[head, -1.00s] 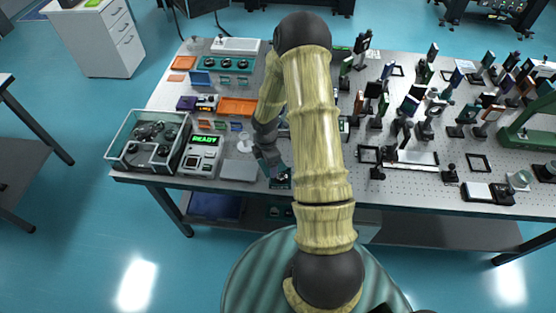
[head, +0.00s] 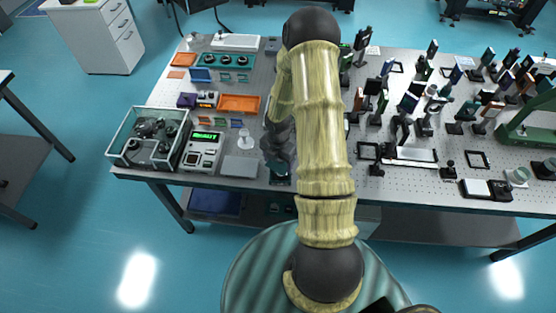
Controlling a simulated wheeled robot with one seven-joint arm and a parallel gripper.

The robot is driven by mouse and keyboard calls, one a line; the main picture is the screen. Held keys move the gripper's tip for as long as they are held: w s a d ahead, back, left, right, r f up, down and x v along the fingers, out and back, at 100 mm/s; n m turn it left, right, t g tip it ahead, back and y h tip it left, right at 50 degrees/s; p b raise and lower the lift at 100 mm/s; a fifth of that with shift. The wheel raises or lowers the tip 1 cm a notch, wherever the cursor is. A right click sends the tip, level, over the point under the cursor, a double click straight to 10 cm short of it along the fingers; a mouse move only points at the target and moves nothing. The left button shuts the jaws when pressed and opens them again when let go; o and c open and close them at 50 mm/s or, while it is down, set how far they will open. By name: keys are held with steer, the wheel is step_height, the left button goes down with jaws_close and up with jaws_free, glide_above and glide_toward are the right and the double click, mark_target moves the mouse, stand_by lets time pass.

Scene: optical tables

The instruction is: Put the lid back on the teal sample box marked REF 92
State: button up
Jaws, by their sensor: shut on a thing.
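My gripper (head: 279,158) is dark and points down at the front edge of the optical table, just left of my forearm. It is shut on a small teal piece, which looks like the lid (head: 280,167). The teal sample box (head: 280,179) appears directly below it, near the table's front edge. The gripper covers much of both. I cannot tell whether lid and box touch. The REF 92 mark is too small to read.
A grey flat plate (head: 239,167) lies left of the gripper, with an instrument with a green display (head: 203,150) and a clear bin of dark parts (head: 147,140) further left. A small white stand (head: 246,139) is close by. Many optic mounts (head: 425,110) crowd the right side.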

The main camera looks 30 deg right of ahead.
mark_target(277, 165)
steer(key=shift+w+f+b, duration=0.15)
steer(key=shift+f+b, duration=1.65)
steer(key=shift+f, duration=0.4)
steer(key=shift+d+f+b, duration=0.1)
steer(key=shift+f+b, duration=0.25)
steer(key=shift+f, duration=0.15)
steer(key=shift+a+f, duration=0.2)
steer(key=shift+d+r, duration=0.1)
steer(key=shift+f+p, duration=0.25)
steer(key=shift+p, duration=0.1)
stand_by(0.6)
steer(key=o, duration=1.1)
steer(key=shift+o, duration=0.4)
